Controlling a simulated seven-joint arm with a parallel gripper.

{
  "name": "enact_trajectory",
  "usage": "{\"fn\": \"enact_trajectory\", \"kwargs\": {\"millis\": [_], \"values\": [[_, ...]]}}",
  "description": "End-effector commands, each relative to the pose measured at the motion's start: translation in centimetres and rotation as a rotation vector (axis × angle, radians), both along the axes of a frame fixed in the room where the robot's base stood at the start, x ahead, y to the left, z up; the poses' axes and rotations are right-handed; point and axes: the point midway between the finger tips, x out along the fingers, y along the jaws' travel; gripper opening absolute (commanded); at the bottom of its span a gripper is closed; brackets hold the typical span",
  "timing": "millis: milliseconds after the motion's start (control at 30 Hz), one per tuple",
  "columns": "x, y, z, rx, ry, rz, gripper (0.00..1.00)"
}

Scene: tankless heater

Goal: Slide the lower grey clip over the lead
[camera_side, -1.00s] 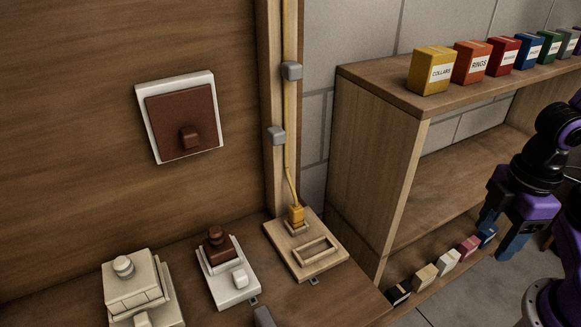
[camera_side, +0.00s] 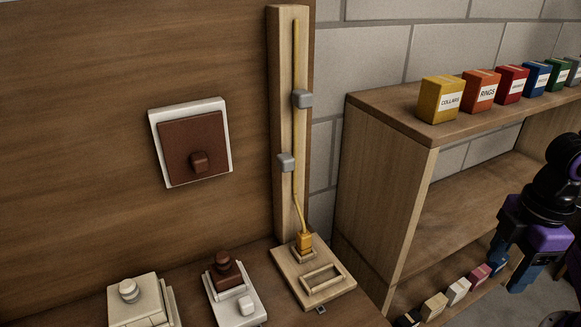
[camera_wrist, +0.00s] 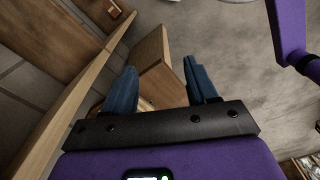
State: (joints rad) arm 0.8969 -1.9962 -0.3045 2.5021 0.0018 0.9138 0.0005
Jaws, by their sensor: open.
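The lower grey clip (camera_side: 286,162) sits on the upright wooden post (camera_side: 285,30), left of the yellow lead (camera_side: 297,130). The lead runs down past the clip's right edge to a yellow-orange plug (camera_side: 304,243) on a wooden base plate. The upper grey clip (camera_side: 302,99) is higher on the post and appears to overlap the lead. My gripper (camera_side: 510,272) is at the far right, in front of the shelf and well away from the clips. In the wrist view my gripper (camera_wrist: 160,72) has its blue fingers apart with nothing held between them. Neither clip shows there.
A wooden shelf (camera_side: 390,180) stands between the post and my gripper. Labelled boxes (camera_side: 441,99) line its top and small blocks (camera_side: 433,306) its low board. A brown wall plate (camera_side: 192,148) and switch-like fixtures (camera_side: 226,270) are left of the post.

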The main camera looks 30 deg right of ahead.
Motion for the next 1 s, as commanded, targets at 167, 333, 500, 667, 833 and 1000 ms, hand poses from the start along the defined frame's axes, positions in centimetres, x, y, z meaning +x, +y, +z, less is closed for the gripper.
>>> {"fn": "enact_trajectory", "kwargs": {"millis": [167,333,500,667,833,1000], "values": [[0.0,0.0,0.0,0.0,0.0,0.0,0.57],[0.0,0.0,0.0,0.0,0.0,0.0,0.57],[0.8,-0.4,-0.4,-0.059,-0.017,0.049,0.57],[4.1,-1.5,-1.4,-0.282,-0.095,0.241,0.57],[9.4,-1.6,-1.1,-0.599,-0.219,0.52,0.57],[14.5,0.8,0.4,-0.896,-0.362,0.793,0.57]]}}
